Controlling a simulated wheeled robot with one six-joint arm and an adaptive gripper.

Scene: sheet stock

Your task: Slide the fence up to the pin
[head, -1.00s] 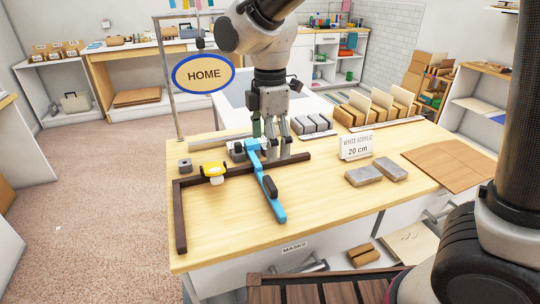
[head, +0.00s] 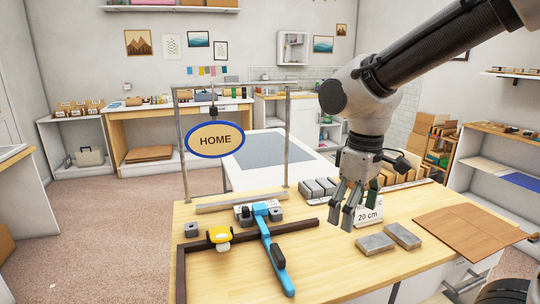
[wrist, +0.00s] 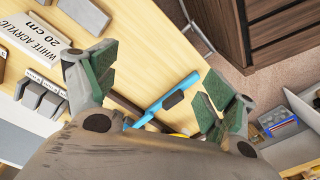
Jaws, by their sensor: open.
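A blue bar with a black handle (head: 266,240) lies across a dark brown L-shaped frame (head: 297,227) on the wooden bench. The bar also shows between my fingers in the wrist view (wrist: 173,98). A yellow piece (head: 219,235) sits on the frame, left of the bar. Small grey blocks stand left (head: 191,230) and right (head: 277,214) of the bar's far end. I cannot tell for certain which part is the fence or the pin. My gripper (head: 352,212) is open and empty, above the bench right of the bar, with green finger pads showing in the wrist view.
A HOME sign (head: 216,139) hangs from a metal frame at the back left.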

